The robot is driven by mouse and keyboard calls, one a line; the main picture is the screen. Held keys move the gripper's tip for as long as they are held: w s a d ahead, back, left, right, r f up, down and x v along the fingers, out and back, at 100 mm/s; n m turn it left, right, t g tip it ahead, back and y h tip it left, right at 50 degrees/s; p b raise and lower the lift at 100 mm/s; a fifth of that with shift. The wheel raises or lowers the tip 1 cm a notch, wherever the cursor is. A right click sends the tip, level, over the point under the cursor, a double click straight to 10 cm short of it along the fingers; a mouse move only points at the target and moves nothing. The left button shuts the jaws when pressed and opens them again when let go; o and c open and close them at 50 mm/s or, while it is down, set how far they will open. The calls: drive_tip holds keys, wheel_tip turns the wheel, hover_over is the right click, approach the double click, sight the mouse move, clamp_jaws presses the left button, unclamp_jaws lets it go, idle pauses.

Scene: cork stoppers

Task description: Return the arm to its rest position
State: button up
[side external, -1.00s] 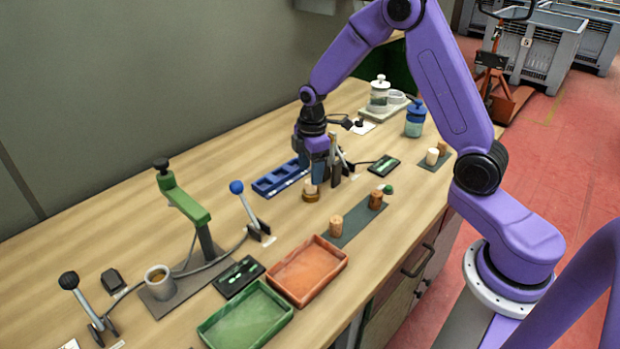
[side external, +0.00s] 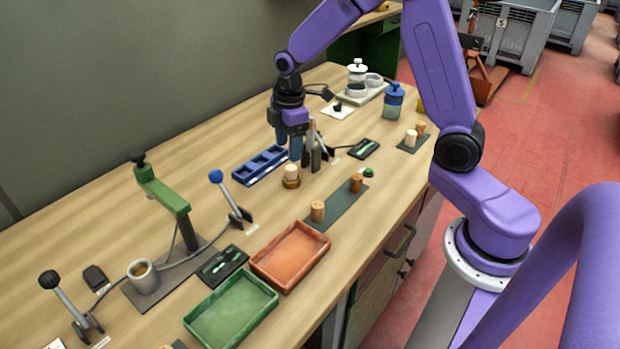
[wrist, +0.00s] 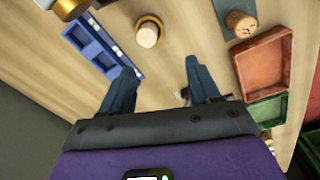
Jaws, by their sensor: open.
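My gripper (side external: 289,152) is open and empty, just above and behind a pale cork stopper (side external: 291,171) in the side view. The stopper stands upright in a small brown ring-shaped base (side external: 291,184) on the bench. In the wrist view, my gripper's two fingers (wrist: 158,80) are spread wide with nothing between them. The pale stopper (wrist: 148,34) lies beyond the fingertips there, clear of both.
A blue compartment tray (side external: 260,165) lies beside the gripper, and levers (side external: 314,150) stand close to its right. Brown corks (side external: 317,211) stand on a dark mat. Orange (side external: 290,256) and green (side external: 232,310) trays lie nearer the front.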

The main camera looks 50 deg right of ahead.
drive_tip(key=s+a+r, duration=0.3)
drive_tip(key=s+a, duration=0.1)
drive_tip(key=s, duration=0.4)
drive_tip(key=s+a+r, duration=0.2)
drive_tip(key=s+a, duration=0.1)
drive_tip(key=s, duration=0.4)
drive_tip(key=s+d+r+m, duration=0.1)
drive_tip(key=s+d, duration=0.1)
drive_tip(key=s, duration=1.3)
drive_tip(key=shift+s+d+r, duration=0.15)
drive_tip(key=shift+s+r, duration=0.1)
drive_tip(key=shift+s, duration=0.1)
